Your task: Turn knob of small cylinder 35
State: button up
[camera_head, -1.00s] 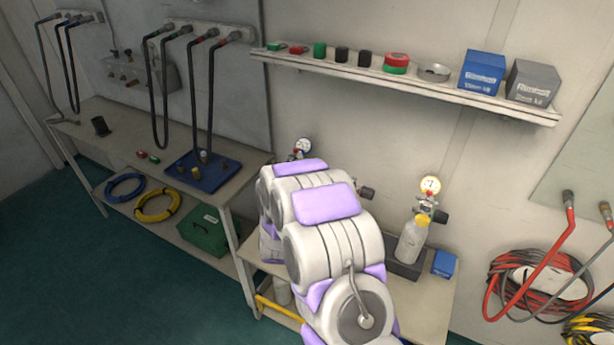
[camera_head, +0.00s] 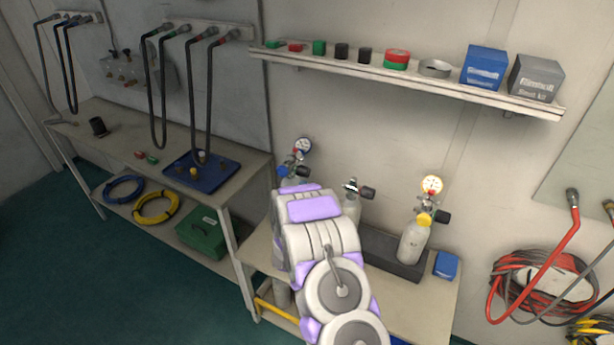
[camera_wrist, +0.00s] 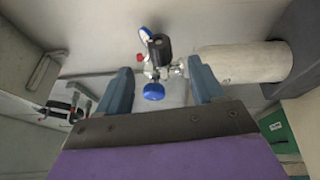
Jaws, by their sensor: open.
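In the head view three small pale cylinders stand in a dark rack (camera_head: 385,250) on a low bench. The left one has a blue-rimmed gauge (camera_head: 303,146) and blue knob (camera_head: 285,171); its body is mostly behind my arm. The middle cylinder (camera_head: 351,208) and the yellow-collared right cylinder (camera_head: 412,243) show beyond the arm. No number is legible. In the wrist view my gripper (camera_wrist: 158,76) is open, its fingers either side of a valve with a blue knob (camera_wrist: 154,91) and black knob (camera_wrist: 158,47). A pale cylinder (camera_wrist: 245,62) lies sideways in this picture, right of the fingers. Contact is unclear.
A shelf (camera_head: 420,84) with boxes and small parts runs above the cylinders. A blue box (camera_head: 445,264) sits right of the rack. A workbench (camera_head: 130,148) with a blue tray (camera_head: 205,175) stands at left. Coiled hoses (camera_head: 545,280) hang at right.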

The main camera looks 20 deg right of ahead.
aim_at(307, 175)
jog(key=b+x, duration=0.2)
jog(key=x, duration=0.9)
jog(key=shift+s+d, duration=0.1)
jog(key=c, duration=1)
jog(key=shift+r+p, duration=0.1)
jog(key=shift+p, duration=0.35)
